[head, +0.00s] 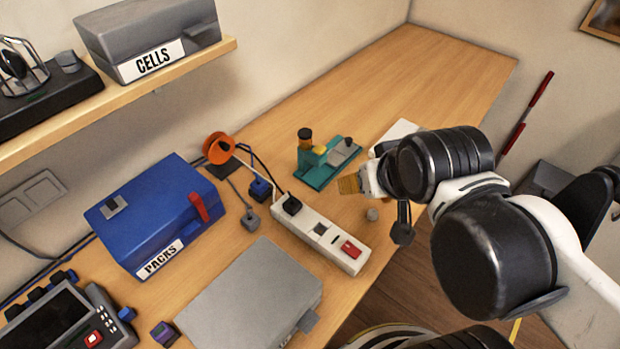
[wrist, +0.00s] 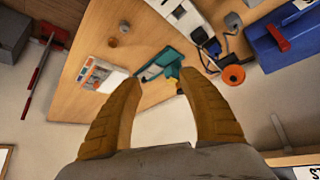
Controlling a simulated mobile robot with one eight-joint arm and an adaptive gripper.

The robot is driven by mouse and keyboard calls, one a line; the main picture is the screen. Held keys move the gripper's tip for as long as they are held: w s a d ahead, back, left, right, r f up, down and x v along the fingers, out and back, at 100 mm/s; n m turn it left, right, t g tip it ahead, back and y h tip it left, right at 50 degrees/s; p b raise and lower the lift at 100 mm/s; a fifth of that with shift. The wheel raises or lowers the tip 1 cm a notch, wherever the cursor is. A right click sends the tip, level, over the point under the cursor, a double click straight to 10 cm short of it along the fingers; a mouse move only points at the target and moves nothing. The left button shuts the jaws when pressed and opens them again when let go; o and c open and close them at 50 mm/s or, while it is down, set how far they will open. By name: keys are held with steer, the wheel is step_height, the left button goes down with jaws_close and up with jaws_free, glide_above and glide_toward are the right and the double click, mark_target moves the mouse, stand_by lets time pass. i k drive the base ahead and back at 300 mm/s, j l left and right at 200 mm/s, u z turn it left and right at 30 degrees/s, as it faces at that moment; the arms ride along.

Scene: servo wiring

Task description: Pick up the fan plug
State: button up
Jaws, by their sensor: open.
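A black plug (head: 292,205) sits in the left end of the white power strip (head: 315,232); a dark cord leads from it toward an orange round device (head: 218,148). A blue plug (head: 260,190) and a grey plug (head: 250,219) lie left of the strip. No label shows which one is the fan plug. In the wrist view the black plug (wrist: 200,36), blue plug (wrist: 213,47) and grey plug (wrist: 233,21) are near the top. My gripper (head: 348,185) is open and empty, right of and apart from the plugs; its tan fingers (wrist: 160,78) spread in the wrist view.
A teal stand (head: 325,165) is near my fingers. A blue PACKS box (head: 155,215) and a grey flat case (head: 250,295) stand left and in front. A small grey cylinder (head: 372,214) is by the strip. The far right tabletop (head: 440,80) is clear.

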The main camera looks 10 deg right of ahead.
mark_target(260, 188)
steer(key=l+u, duration=0.25)
steer(key=u, duration=0.2)
steer(key=i+l+u, duration=0.1)
steer(key=l+u, duration=0.15)
steer(key=u, duration=0.15)
steer(key=l+u, duration=0.25)
steer(key=u, duration=0.2)
steer(key=l+u, duration=0.25)
steer(key=u, duration=0.15)
steer(key=i, duration=0.15)
steer(key=u, duration=0.05)
